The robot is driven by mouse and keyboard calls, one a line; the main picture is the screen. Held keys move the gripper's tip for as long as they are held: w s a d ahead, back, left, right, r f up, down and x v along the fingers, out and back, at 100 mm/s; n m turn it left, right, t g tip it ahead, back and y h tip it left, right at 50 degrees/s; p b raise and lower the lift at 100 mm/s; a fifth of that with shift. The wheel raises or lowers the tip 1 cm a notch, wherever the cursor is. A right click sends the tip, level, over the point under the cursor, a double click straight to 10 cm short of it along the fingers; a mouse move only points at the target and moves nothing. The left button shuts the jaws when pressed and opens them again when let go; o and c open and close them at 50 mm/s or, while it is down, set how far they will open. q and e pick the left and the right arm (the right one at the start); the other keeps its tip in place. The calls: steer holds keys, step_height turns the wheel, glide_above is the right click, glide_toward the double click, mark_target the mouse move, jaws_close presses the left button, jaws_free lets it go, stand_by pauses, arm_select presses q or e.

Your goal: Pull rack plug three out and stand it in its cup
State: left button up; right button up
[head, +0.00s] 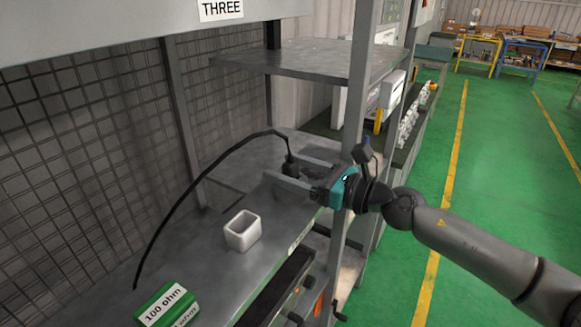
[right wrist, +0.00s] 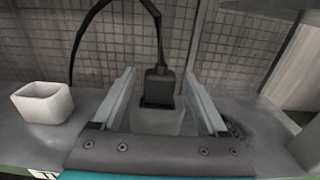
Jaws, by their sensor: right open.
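A black plug (head: 291,166) with a black cable stands upright on the grey shelf under the THREE sign. In the right wrist view the plug (right wrist: 159,88) sits in a light grey, box-like holder (right wrist: 158,122); I cannot tell whether this is a cup or a socket. My right gripper (head: 287,168) is open, with one finger on each side of the plug and gaps visible between. A white square cup (head: 243,231) stands empty nearer the front of the shelf; it also shows at left in the right wrist view (right wrist: 42,104). My left gripper is out of view.
The cable (head: 185,192) arches left from the plug and down to the shelf. A green box marked 100 ohm (head: 168,305) lies at the near left. A rack post (head: 354,130) stands close to my right wrist. An upper shelf (head: 310,60) hangs above; mesh closes the back.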

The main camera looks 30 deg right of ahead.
steer(key=shift+p+x, duration=0.45)
steer(key=shift+x, duration=0.9)
steer(key=shift+c, duration=0.3)
steer(key=shift+r, duration=0.1)
jaws_close()
